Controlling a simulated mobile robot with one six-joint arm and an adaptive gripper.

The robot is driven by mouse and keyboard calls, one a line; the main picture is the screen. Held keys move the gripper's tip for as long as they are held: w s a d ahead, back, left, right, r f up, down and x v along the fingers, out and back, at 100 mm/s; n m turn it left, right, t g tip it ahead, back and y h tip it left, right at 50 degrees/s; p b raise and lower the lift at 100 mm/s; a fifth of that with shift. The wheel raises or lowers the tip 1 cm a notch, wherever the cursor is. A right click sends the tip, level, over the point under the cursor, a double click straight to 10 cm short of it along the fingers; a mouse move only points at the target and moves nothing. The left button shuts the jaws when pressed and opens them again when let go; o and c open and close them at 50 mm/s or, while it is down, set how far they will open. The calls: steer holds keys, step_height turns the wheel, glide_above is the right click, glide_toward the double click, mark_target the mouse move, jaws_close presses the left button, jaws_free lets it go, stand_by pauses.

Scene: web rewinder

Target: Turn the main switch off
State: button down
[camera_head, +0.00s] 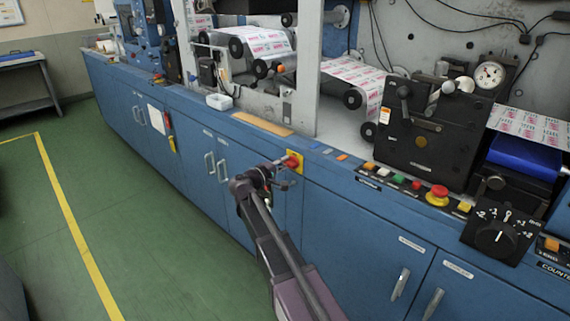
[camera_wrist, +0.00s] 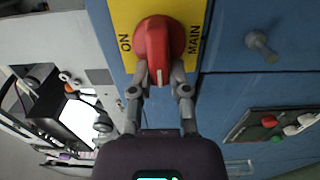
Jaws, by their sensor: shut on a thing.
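The main switch is a red rotary knob (camera_head: 291,162) on a yellow plate (camera_head: 301,161) on the blue cabinet front. In the wrist view the red knob (camera_wrist: 152,40) has a short white mark at its lower end. The yellow plate (camera_wrist: 195,15) reads ON at the left and MAIN at the right, both turned sideways. My gripper (camera_head: 280,171) is at the knob. In the wrist view my gripper (camera_wrist: 159,80) has one finger on each side of the knob's lower end, shut on it. Any OFF label is out of view.
A grey door handle (camera_wrist: 262,44) sticks out close to the plate. A button row with a red emergency stop (camera_head: 437,194) and a black dial (camera_head: 496,238) lie to the right on the ledge. The green floor (camera_head: 90,200) at left is clear.

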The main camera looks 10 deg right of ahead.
steer(key=shift+w+a, duration=0.1)
steer(key=c, duration=0.6)
jaws_free()
steer(key=v, duration=1.2)
